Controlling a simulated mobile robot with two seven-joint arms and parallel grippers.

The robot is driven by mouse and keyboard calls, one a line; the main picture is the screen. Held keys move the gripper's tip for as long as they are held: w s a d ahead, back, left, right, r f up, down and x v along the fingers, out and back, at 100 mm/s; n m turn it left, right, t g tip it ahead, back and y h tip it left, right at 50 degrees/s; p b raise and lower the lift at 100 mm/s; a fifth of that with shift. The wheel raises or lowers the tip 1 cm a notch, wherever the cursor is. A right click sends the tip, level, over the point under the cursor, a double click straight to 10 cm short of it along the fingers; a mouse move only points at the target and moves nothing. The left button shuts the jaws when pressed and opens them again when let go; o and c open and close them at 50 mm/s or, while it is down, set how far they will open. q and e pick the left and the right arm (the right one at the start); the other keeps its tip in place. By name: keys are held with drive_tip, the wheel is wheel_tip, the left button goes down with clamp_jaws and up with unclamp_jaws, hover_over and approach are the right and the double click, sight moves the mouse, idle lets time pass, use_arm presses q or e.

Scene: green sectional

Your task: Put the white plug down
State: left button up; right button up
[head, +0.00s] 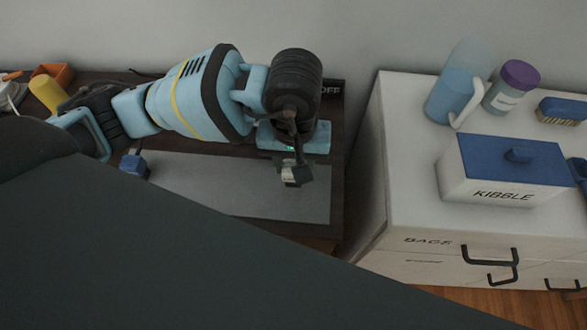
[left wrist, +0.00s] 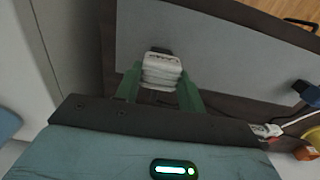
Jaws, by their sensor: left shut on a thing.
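The white plug (head: 288,174) is between the fingertips of my left gripper (head: 297,172), over the right part of a grey mat (head: 235,185). In the left wrist view, the white plug (left wrist: 161,70) sits between the two green fingers of my left gripper (left wrist: 160,88), with its dark end pointing away over the mat (left wrist: 210,45). The gripper is shut on it. I cannot tell whether the plug touches the mat. My right gripper is not in view.
The mat lies on a dark table (head: 339,190). A blue plug (head: 135,163) is at the mat's left; a yellow cylinder (head: 47,93) and orange box (head: 53,73) are behind it. A white cabinet (head: 415,215) with a kibble box (head: 503,170) stands right. The mat's middle is clear.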

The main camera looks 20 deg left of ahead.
use_arm(q)
drive_tip(key=shift+f, duration=1.75)
drive_tip(key=shift+f, duration=0.1)
drive_tip(key=shift+f, duration=0.15)
drive_tip(key=o, duration=1)
drive_tip(key=shift+c, duration=0.2)
wheel_tip(320, 180, up, 13)
drive_tip(key=shift+f, duration=0.2)
drive_tip(key=shift+f, duration=0.1)
